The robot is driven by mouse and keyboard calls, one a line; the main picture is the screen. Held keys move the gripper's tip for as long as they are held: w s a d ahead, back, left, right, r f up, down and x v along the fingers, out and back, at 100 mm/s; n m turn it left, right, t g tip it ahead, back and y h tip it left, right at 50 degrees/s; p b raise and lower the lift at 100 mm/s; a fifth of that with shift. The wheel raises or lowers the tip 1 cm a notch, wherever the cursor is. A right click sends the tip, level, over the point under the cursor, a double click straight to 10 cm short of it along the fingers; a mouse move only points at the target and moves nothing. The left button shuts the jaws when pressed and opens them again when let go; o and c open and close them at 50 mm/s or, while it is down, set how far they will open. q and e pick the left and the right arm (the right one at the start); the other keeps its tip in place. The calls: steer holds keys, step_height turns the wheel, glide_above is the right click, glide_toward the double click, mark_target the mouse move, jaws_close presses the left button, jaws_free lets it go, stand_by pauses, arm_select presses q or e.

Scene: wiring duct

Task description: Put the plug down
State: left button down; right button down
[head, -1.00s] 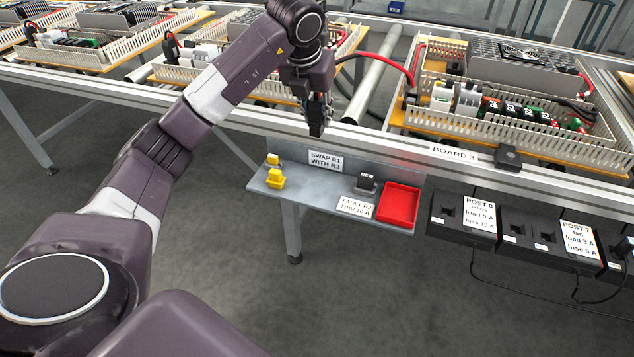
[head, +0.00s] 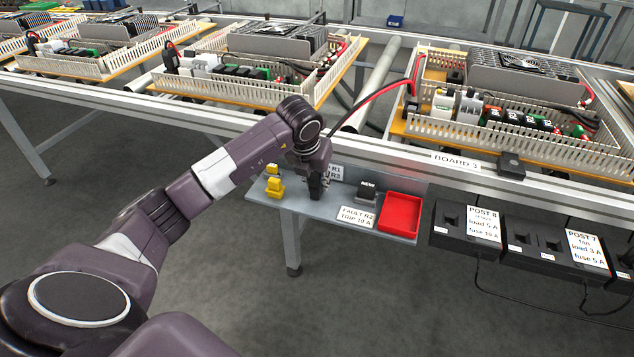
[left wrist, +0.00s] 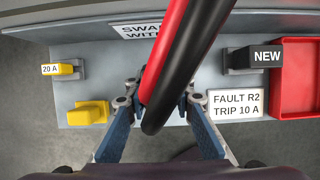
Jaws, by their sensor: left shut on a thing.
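My left gripper (head: 317,190) is low over the grey shelf (head: 300,203), between the yellow pieces and the black NEW block. In the left wrist view its fingers (left wrist: 157,103) are shut on the end of a red and black cable pair (left wrist: 183,50). The plug itself is hidden by the cables and fingers, and I cannot tell whether it touches the shelf. In the head view the cable (head: 385,92) runs from the right-hand board down behind my arm. My right gripper is not in view.
Yellow pieces (head: 274,186) stand left of the gripper. The NEW block (head: 367,190), a FAULT R2 label (head: 356,216) and a red tray (head: 400,214) are to the right. A SWAP label (left wrist: 140,30) is behind. Black posts (head: 470,236) stand further right.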

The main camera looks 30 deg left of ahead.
arm_select(q)
steer(key=shift+f, duration=0.1)
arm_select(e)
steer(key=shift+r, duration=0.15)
arm_select(q)
steer(key=c, duration=1.7)
jaws_free()
steer(key=shift+o, duration=0.2)
steer(key=shift+r, duration=0.4)
steer(key=p+v, duration=0.1)
steer(key=v, duration=1)
steer(key=shift+s, duration=0.25)
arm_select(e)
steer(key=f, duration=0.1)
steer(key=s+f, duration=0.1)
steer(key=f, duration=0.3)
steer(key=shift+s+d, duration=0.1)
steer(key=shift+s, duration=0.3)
arm_select(q)
steer(key=shift+d+r, duration=0.1)
steer(key=shift+d, duration=0.05)
